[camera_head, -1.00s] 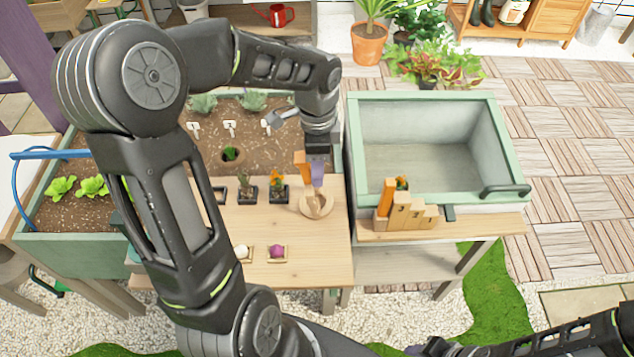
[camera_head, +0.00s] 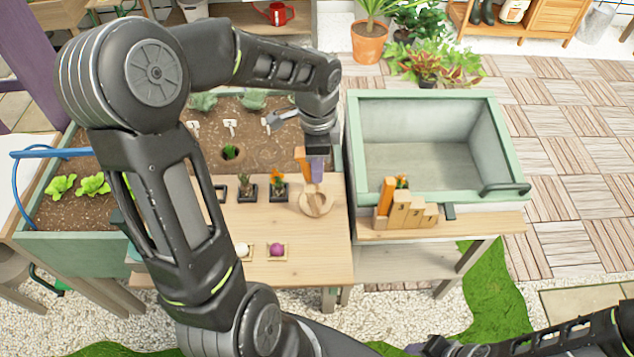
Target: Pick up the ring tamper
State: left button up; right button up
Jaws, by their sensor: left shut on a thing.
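My left gripper (camera_head: 317,172) reaches down over the right part of the wooden table and is shut. A round, pale wooden piece (camera_head: 316,204), which I take for the ring tamper, is directly below its fingertips. An orange upright piece (camera_head: 301,162) stands against the left side of the fingers; I cannot tell whether it belongs to the tamper. The grip itself is small and partly hidden by the fingers. I cannot tell whether the round piece touches the table. My right arm shows at the bottom right, and its gripper jaws cannot be made out.
Small dark pots (camera_head: 278,188) stand left of the round piece. Small wooden trays (camera_head: 277,250) hold a white and a purple ball near the front. A green-rimmed bin (camera_head: 440,192) stands right, with stepped wooden blocks (camera_head: 407,212) before it. A soil planter (camera_head: 262,150) lies behind.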

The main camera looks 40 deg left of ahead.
pick_arm(q)
grip_shut()
notch_tip(320, 180, up, 10)
jog(key=shift+b, duration=0.35)
dwell(0.4)
dwell(0.5)
